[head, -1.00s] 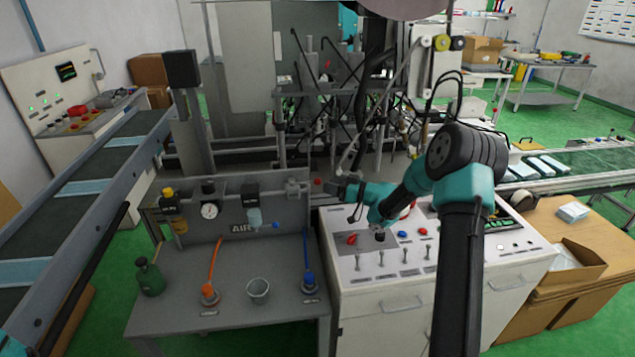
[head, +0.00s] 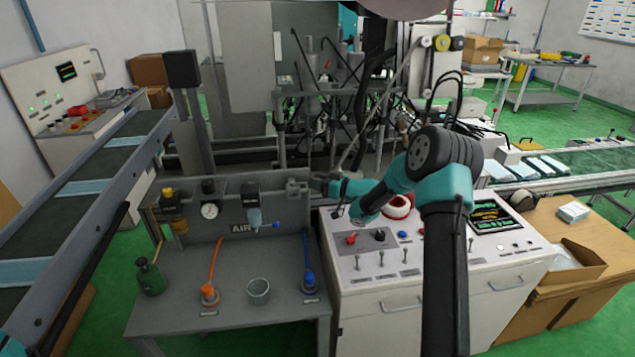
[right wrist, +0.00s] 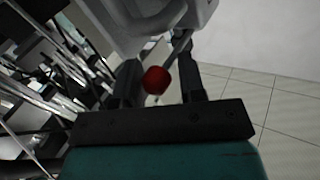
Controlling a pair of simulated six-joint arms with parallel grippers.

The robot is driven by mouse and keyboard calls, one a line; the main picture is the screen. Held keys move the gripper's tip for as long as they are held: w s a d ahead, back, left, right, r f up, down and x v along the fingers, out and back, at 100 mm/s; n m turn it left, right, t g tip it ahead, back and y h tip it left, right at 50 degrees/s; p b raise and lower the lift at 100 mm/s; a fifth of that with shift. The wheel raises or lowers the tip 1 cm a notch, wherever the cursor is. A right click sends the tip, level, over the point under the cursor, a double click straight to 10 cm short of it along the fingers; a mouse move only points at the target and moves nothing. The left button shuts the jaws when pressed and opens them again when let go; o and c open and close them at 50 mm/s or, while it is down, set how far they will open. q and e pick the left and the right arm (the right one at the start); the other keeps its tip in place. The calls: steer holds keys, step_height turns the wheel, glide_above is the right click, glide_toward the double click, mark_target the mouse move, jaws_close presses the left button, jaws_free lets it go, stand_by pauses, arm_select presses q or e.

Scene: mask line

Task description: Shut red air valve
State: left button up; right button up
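The red air valve shows in the right wrist view as a round red knob (right wrist: 156,80), with a grey rod and a pale grey body above it. In the head view the grey valve body (head: 296,187) sits at the right end of the AIR panel; its red knob is hidden behind my gripper. My right gripper (head: 314,182) is beside the valve's right side. In the right wrist view its two dark fingers (right wrist: 160,82) stand apart, one on each side of the knob, with gaps showing. My left gripper is out of view.
The AIR panel (head: 180,222) carries a gauge (head: 209,211) and bowls. Below it, the bench holds a green bottle (head: 150,278), a cup (head: 258,291) and orange and blue hoses. A white control console (head: 400,290) with switches stands under my right arm.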

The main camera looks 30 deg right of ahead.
steer(key=shift+d, duration=0.2)
jaws_close()
steer(key=shift+d, duration=0.15)
